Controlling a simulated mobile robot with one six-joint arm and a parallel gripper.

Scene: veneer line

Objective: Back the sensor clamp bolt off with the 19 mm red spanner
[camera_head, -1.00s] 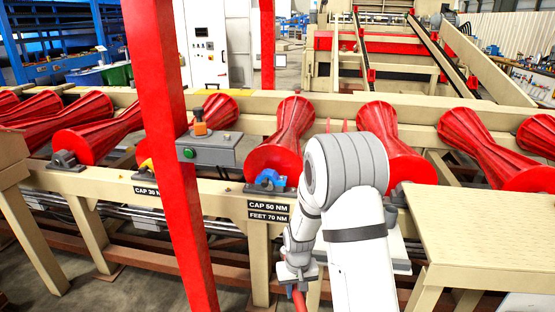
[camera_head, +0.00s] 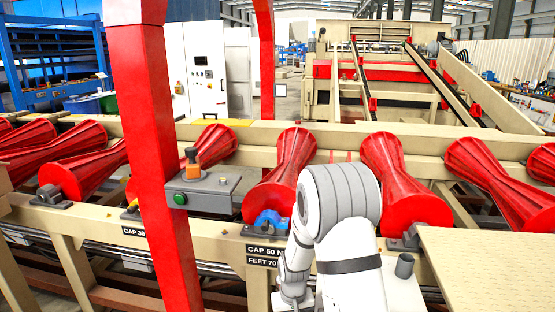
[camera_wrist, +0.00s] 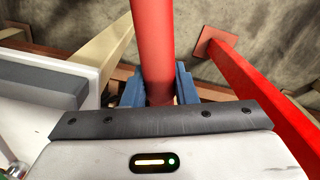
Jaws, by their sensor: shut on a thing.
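In the wrist view, my gripper (camera_wrist: 159,90) has its blue fingers shut on a thick red shaft (camera_wrist: 153,40), which looks like the handle of the red spanner. The spanner's head and size marking are out of view. In the head view, my wrist is at the bottom edge, in front of the beige frame, and the spanner cannot be seen. An orange sensor-like part (camera_head: 191,158) stands on a grey box (camera_head: 203,192) with a green button, left of my arm. I cannot make out the clamp bolt.
A red post (camera_head: 150,130) stands just left of the grey box. Red rollers (camera_head: 282,180) line the beige conveyor frame (camera_head: 215,235). A blue bearing housing (camera_head: 268,222) sits above the "CAP 50 NM" label. A beige platform (camera_head: 490,280) is at the right.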

